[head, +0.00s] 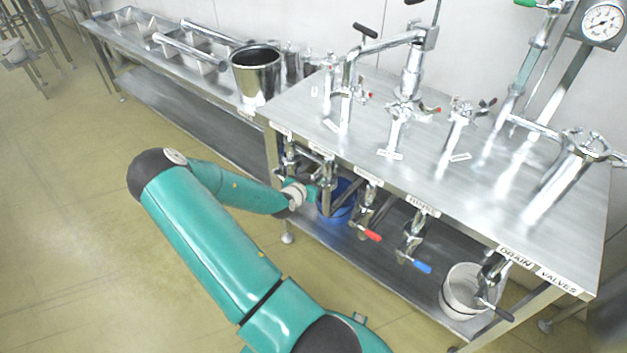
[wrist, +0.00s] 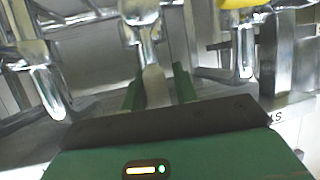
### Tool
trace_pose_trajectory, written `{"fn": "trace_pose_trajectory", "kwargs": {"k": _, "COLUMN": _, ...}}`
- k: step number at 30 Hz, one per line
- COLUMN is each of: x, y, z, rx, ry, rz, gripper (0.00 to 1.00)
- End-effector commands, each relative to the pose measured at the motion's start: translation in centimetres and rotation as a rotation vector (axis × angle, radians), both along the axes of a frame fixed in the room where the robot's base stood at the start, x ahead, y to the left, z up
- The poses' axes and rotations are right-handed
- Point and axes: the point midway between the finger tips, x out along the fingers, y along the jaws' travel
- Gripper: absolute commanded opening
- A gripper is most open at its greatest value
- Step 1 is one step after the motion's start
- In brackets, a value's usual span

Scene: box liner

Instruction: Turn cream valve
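In the wrist view, a pale, cream-grey valve lever (wrist: 154,86) hangs below a shiny metal valve body. My gripper (wrist: 160,88) has its two green fingers on either side of this lever. A gap shows on the lever's right; on its left I cannot tell whether the finger touches. In the head view, my gripper (head: 311,193) is under the front edge of the steel table, by the left-hand drain valves (head: 325,168). The lever's colour cannot be made out there, as my arm and the pipes crowd it.
Valves with a red handle (head: 372,236) and a blue handle (head: 421,267) hang to the right under the steel table (head: 480,195). A blue bucket (head: 338,212) and a white bucket (head: 462,292) stand on the lower shelf. Open floor lies left. A yellow part (wrist: 240,3) shows in the wrist view.

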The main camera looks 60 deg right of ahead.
Motion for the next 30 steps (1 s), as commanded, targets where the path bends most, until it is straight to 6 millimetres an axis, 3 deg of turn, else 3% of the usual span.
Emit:
{"fn": "trace_pose_trajectory", "kwargs": {"k": 14, "x": 0.0, "y": 0.7, "z": 0.4, "rx": -0.002, "ry": -0.003, "rz": -0.001, "gripper": 0.41}}
{"fn": "trace_pose_trajectory", "kwargs": {"k": 30, "x": -0.3, "y": 10.7, "z": 4.6, "rx": -0.001, "ry": -0.003, "rz": 0.001, "gripper": 0.41}}
